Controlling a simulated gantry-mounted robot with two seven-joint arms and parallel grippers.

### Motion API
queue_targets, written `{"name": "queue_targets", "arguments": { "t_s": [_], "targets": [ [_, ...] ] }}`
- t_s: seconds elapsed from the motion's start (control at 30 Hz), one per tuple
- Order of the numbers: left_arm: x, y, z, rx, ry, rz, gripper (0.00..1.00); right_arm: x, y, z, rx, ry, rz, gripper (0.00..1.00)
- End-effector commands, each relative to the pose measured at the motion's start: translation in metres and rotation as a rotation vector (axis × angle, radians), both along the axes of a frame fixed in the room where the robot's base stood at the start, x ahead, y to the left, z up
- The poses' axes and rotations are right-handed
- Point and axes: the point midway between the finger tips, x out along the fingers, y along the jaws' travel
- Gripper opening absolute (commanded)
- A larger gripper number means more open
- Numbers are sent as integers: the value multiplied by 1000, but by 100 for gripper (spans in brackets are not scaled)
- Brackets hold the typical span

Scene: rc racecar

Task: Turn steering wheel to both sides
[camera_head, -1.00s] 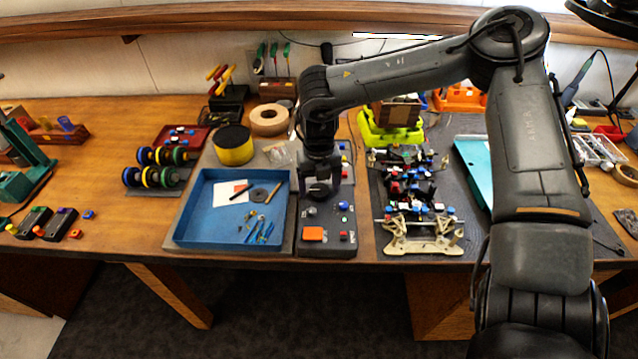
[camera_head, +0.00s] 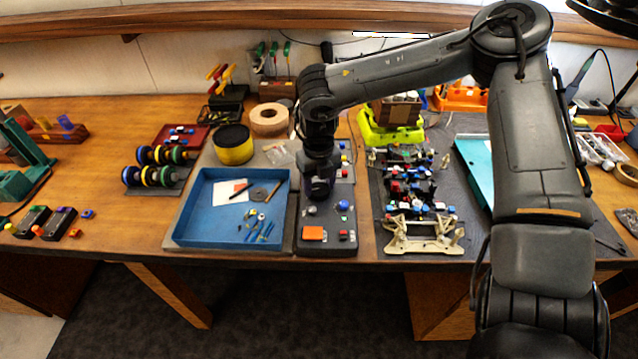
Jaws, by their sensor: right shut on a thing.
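A dark control panel (camera_head: 327,240) lies at the table's front edge. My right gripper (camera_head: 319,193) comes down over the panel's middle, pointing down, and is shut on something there. The held part is mostly hidden under the gripper; it sits where a steering wheel could be, but I cannot make out its rim or its angle. My left gripper is not in view.
A blue tray (camera_head: 210,241) with small tools sits close on the left. A racecar chassis (camera_head: 420,238) stands on a dark mat to the right. A yellow-and-black tin (camera_head: 233,151) and a tape roll (camera_head: 268,120) stand behind the tray.

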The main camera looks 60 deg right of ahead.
Motion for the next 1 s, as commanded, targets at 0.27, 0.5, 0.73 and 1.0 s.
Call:
{"name": "queue_targets", "arguments": {
  "t_s": [0.27,0.5,0.73,1.0],
  "targets": [
    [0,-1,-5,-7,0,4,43,1,1,0,-2,0,233,23],
    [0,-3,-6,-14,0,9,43,1,2,0,-2,1,427,23],
    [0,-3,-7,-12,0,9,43,1,3,0,0,0,560,23],
    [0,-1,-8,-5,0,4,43,1,3,0,0,1,634,23]
  ]
}}
